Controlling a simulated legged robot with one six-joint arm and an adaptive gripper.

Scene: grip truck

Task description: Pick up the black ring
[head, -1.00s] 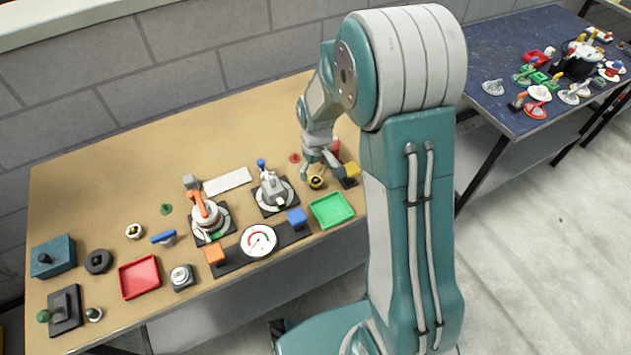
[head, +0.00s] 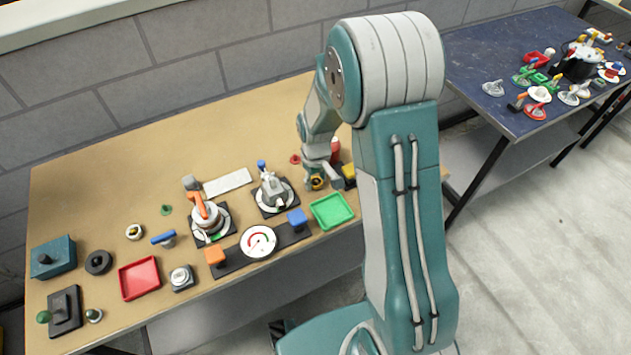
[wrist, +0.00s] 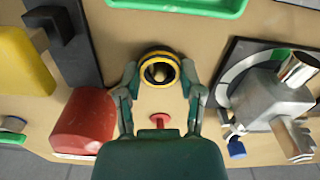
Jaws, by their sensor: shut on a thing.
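A round black ring with yellow bands (wrist: 158,54) sits between my fingers in the wrist view, with a brass-coloured middle part inside it. In the head view this black and yellow ring (head: 316,183) is on the tan table, partly hidden by my gripper (head: 320,176). In the wrist view my gripper (wrist: 160,75) has one finger at each side of the ring and is shut on it. I cannot tell whether the ring is off the table.
A red block (wrist: 84,123) and a yellow block (wrist: 24,70) stand left of my gripper in the wrist view. A grey metal fixture (wrist: 268,102) is close on the right. A small red knob (wrist: 160,121) and a green tray (head: 331,210) are also near.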

